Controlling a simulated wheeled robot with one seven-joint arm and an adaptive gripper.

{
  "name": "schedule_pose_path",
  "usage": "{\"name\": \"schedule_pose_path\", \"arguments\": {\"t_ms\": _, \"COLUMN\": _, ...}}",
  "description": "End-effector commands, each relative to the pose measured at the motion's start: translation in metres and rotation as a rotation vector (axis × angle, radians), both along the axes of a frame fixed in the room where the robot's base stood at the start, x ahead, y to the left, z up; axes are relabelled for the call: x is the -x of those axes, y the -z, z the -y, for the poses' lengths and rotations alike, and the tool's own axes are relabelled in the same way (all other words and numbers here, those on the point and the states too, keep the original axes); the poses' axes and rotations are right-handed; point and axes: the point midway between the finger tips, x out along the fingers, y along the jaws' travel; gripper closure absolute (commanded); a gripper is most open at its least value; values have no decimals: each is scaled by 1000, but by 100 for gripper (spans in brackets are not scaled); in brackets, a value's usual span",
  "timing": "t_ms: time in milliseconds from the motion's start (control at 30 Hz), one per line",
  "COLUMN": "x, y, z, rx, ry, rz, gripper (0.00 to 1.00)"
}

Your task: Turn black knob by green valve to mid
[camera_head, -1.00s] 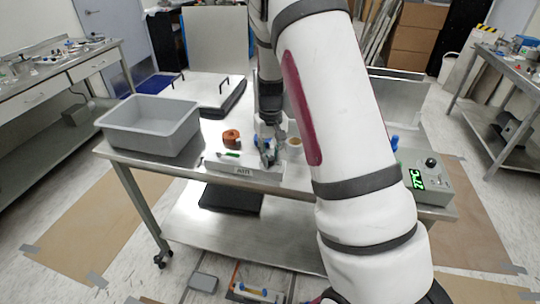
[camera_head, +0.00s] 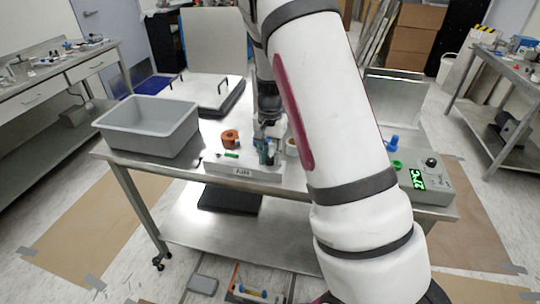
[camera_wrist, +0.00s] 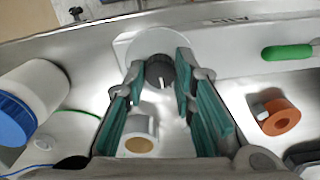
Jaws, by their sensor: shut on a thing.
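The black knob (camera_wrist: 160,71) sits on a pale round plate (camera_wrist: 150,45) on the white panel, in the upper middle of the wrist view. My gripper (camera_wrist: 157,68) has its teal-padded fingers on either side of the knob and is shut on it. The green valve handle (camera_wrist: 287,52) lies to the right in the wrist view. In the head view, the green valve (camera_head: 231,155) is left of my gripper (camera_head: 267,158), on the white panel (camera_head: 240,171).
A copper-coloured ring (camera_wrist: 280,117) and a white, blue-capped bottle (camera_wrist: 36,100) stand near the fingers. A white cylinder (camera_wrist: 138,135) is below them. A grey bin (camera_head: 150,125) is at the table's left, and a box with a green display (camera_head: 418,180) at its right.

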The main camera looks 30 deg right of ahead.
Motion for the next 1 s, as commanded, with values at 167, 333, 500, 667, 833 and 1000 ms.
{"name": "schedule_pose_path", "arguments": {"t_ms": 167, "x": -1, "y": -1, "z": -1, "rx": 0, "ry": 33, "rz": 4, "gripper": 100}}
{"name": "schedule_pose_path", "arguments": {"t_ms": 333, "x": -1, "y": -1, "z": 0, "rx": 0, "ry": 41, "rz": 4, "gripper": 100}}
{"name": "schedule_pose_path", "arguments": {"t_ms": 500, "x": -1, "y": -1, "z": 0, "rx": 0, "ry": 41, "rz": 4, "gripper": 100}}
{"name": "schedule_pose_path", "arguments": {"t_ms": 667, "x": -1, "y": -1, "z": 0, "rx": 0, "ry": 40, "rz": 4, "gripper": 65}}
{"name": "schedule_pose_path", "arguments": {"t_ms": 833, "x": -1, "y": 0, "z": 0, "rx": 0, "ry": 40, "rz": 3, "gripper": 55}}
{"name": "schedule_pose_path", "arguments": {"t_ms": 1000, "x": -1, "y": -1, "z": 0, "rx": 0, "ry": 40, "rz": 1, "gripper": 55}}
